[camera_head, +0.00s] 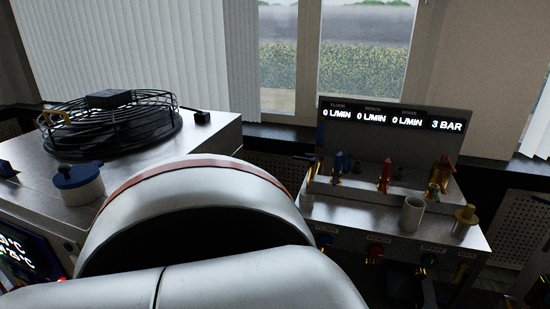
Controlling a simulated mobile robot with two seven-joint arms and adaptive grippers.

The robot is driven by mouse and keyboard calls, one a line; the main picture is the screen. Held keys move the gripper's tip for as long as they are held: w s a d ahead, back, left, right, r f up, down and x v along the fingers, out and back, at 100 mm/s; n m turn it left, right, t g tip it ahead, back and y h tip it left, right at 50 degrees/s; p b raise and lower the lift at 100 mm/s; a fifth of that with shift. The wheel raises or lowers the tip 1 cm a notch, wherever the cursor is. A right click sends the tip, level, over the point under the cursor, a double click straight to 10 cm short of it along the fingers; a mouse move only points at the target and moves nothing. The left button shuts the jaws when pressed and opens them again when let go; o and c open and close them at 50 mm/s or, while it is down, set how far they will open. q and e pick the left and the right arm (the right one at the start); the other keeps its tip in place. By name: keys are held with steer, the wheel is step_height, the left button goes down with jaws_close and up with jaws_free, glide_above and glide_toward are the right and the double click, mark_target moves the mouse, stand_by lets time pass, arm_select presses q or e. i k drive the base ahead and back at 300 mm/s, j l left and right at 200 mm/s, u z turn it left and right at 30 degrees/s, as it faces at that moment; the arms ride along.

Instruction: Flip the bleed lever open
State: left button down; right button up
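A metal valve panel (400,240) stands at the right, with a display (390,121) reading 0 L/MIN three times and 3 BAR. On it are a blue valve handle (340,162), a red valve handle (385,176), a greenish brass valve (435,186) and a brass fitting (465,217). A dark lever shape (305,158) sits at the panel's left edge. I cannot tell which part is the bleed lever. A large white link of my arm covers the lower middle and hides part of the panel's left side. I cannot make out either gripper.
A metal unit (200,135) with a black caged fan (110,120) and a blue-lidded white pot (78,184) stands at the left. A white cup (412,214) stands on the panel's ledge. Dark shapes at the lower right are unclear. A window (340,55) is behind.

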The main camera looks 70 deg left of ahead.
mark_target(312, 160)
steer(key=u, duration=2.15)
steer(key=i+l+z, duration=0.2)
steer(key=i+z, duration=0.5)
steer(key=i, duration=0.25)
